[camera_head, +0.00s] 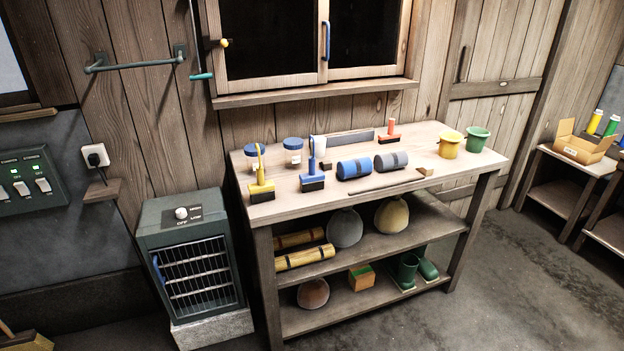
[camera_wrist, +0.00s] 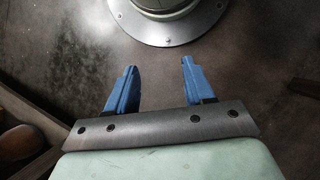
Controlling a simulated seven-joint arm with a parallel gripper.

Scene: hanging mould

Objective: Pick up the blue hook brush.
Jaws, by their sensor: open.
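The blue hook brush (camera_head: 312,177) stands upright on the wooden workbench (camera_head: 450,178), toward its front left. It has a blue block with dark bristles below and a blue upright handle with a loop at its top. My gripper (camera_wrist: 155,83) shows only in the wrist view. Its two blue fingers are apart with nothing between them. They are over the grey floor near a round bolted metal base, away from the brush. The brush is not in the wrist view.
A yellow brush (camera_head: 262,187) stands left of the blue one, and an orange brush (camera_head: 389,134) is farther back. A blue roll (camera_head: 353,168) lies just to the right, with a grey roll (camera_head: 391,160) beside it. Blue-lidded jars (camera_head: 293,152) stand behind. The floor at right is clear.

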